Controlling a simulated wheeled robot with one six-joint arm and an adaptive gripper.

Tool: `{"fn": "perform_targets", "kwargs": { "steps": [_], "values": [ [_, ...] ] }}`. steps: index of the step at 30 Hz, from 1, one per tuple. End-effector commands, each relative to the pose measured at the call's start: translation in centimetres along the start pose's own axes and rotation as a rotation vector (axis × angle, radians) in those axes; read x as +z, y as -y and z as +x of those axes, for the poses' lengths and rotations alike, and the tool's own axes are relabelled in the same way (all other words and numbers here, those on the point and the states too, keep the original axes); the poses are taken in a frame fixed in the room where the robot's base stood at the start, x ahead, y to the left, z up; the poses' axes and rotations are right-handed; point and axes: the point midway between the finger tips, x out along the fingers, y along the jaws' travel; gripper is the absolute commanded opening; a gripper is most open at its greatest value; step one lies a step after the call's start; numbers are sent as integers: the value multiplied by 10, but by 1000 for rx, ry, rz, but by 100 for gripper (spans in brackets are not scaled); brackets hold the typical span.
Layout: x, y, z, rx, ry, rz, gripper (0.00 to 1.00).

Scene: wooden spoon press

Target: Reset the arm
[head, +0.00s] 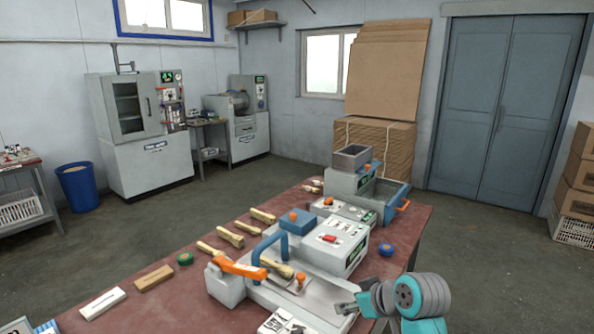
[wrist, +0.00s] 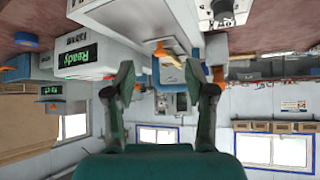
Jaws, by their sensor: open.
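My gripper (head: 345,308) is at the front right of the red-brown table (head: 130,275), beside the front of the grey press machine (head: 345,243). In the wrist view, which is upside down, my gripper (wrist: 160,78) has its two dark green fingers spread apart. Nothing is held between them. The press has an orange lever (head: 238,268) and a blue handle (head: 270,243).
Several wooden pieces (head: 230,236) lie along the table's left side. A second machine with a grey hopper (head: 352,158) stands at the table's far end. A blue tape roll (head: 387,249) lies right of the press. Open floor (head: 480,250) lies to the right.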

Motion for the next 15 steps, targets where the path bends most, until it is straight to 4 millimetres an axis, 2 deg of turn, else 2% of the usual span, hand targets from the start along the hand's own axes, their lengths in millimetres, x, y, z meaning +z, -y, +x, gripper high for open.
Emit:
{"fn": "perform_targets", "kwargs": {
  "steps": [2,10,15],
  "values": [
    [0,0,0,0,0,0,55],
    [20,4,10,16,-14,27,55],
    [40,8,19,30,-26,52,55]
  ]
}}
